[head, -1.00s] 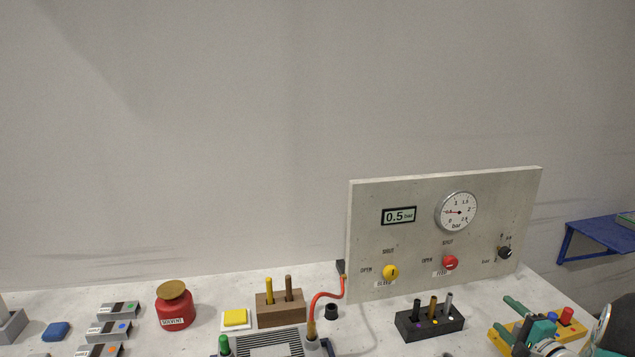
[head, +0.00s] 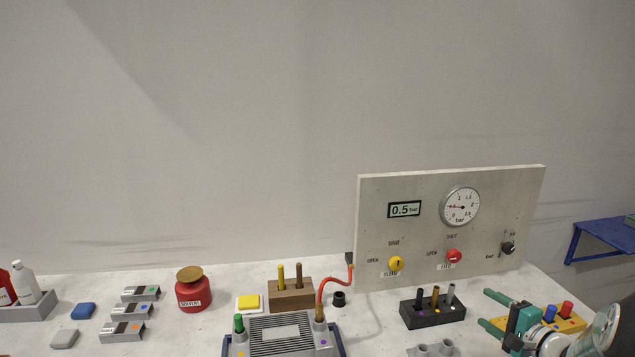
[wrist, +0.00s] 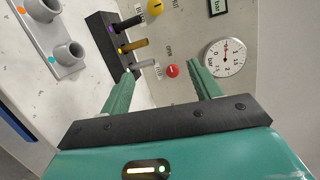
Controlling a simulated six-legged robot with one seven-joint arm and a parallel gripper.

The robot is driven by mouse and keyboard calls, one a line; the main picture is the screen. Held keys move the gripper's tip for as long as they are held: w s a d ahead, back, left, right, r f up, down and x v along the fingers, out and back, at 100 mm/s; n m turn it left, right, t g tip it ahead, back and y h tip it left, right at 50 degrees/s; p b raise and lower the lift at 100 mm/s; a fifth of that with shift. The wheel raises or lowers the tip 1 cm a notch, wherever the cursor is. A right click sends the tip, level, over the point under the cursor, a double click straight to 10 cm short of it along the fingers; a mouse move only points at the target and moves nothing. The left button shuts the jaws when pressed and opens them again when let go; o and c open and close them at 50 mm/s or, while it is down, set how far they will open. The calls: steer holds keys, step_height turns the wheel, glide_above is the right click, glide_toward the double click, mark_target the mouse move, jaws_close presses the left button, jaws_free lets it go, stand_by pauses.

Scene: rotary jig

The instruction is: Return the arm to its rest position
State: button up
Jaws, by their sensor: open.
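My gripper (head: 487,308) is at the lower right in the head view, with its green fingers pointing left over the bench. In the wrist view my gripper (wrist: 162,82) has its two green fingers spread apart with nothing between them. Beyond the fingers the wrist view shows the black block (wrist: 111,43) with several pegs, the red knob (wrist: 172,71) and the dial gauge (wrist: 225,57). In the head view a yellow block (head: 570,322) with blue and red pegs stands just behind my gripper and is partly hidden by it.
The gauge panel (head: 425,225) stands upright at the back, its display reading 0.5 bar. The black peg block (head: 432,312) is left of my gripper. A grey fixture (head: 283,335) with an orange hose (head: 333,280), a red solvent can (head: 193,292) and a blue shelf (head: 600,232) also show.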

steer(key=s+a+r+n+g+y, duration=0.1)
steer(key=s+a+r+n+g, duration=0.15)
steer(key=a, duration=0.45)
steer(key=s+a+r+n+g+y, duration=0.1)
steer(key=s+a+r+n+g, duration=0.15)
steer(key=a, duration=0.55)
steer(key=s+a+r+n+g+y, duration=0.1)
steer(key=s+a+n+g, duration=0.25)
steer(key=a, duration=0.35)
steer(key=s+a+r+n+h, duration=0.1)
steer(key=s+a+n+h, duration=0.1)
steer(key=s, duration=0.7)
steer(key=s+a+r+n+g+h, duration=0.1)
steer(key=s+n+h, duration=0.3)
steer(key=s, duration=0.5)
steer(key=a+r+h, duration=0.1)
steer(key=h, duration=0.1)
steer(key=shift+a+n+h, duration=0.3)
steer(key=shift+a+n, duration=0.05)
